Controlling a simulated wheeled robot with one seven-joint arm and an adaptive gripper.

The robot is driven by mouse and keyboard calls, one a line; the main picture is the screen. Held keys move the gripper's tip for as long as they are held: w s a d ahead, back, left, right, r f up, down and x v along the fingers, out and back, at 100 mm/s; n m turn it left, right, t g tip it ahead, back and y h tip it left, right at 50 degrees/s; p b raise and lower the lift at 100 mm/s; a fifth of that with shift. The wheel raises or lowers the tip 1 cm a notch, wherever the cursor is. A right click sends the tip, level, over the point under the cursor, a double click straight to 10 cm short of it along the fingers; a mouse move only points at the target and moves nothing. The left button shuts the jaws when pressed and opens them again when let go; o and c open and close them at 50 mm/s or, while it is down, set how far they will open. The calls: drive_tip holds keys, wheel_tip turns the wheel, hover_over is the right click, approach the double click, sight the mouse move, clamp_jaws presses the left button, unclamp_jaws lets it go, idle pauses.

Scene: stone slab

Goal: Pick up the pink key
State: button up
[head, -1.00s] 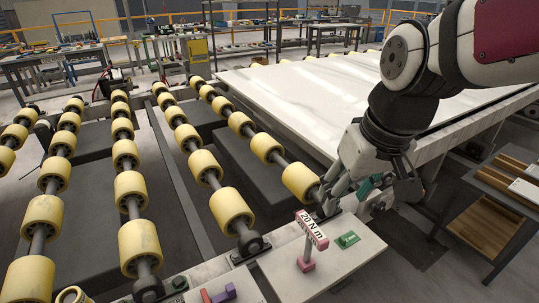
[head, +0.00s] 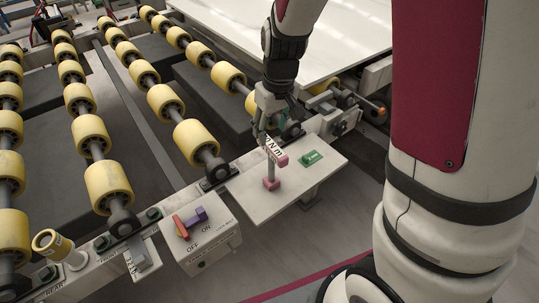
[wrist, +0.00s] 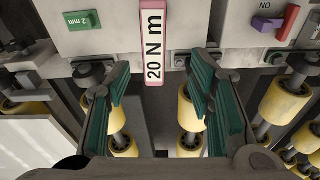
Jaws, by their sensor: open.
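The pink key (head: 282,160) is T-shaped, with a white "20 N m" label on its crossbar. It stands upright on a white plate (head: 245,204), on a pink foot. In the wrist view the key's labelled bar (wrist: 153,82) points down the picture, its near end between the fingertips. My gripper (head: 264,126) is just behind and above the key in the head view. Its teal-padded fingers (wrist: 158,76) are spread on both sides of the bar, with gaps at each side. I see no contact.
A green "2 mm" piece (head: 310,157) lies on the plate beside the key. A switch box (head: 208,241) with red and purple levers is to the left. Yellow rollers (head: 197,142) and a white slab (head: 335,30) lie behind.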

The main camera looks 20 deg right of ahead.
sight(272, 145)
drive_tip(key=f, duration=0.3)
drive_tip(key=shift+w+f, duration=0.1)
drive_tip(key=shift+w, duration=0.15)
drive_tip(key=f, duration=0.4)
drive_tip(key=shift+w+d+f, duration=0.25)
drive_tip(key=shift+w+d, duration=0.05)
drive_tip(key=shift+w, duration=0.05)
drive_tip(key=shift+f+b, duration=0.3)
drive_tip(key=shift+f, duration=0.1)
drive_tip(key=shift+f, duration=0.25)
clamp_jaws()
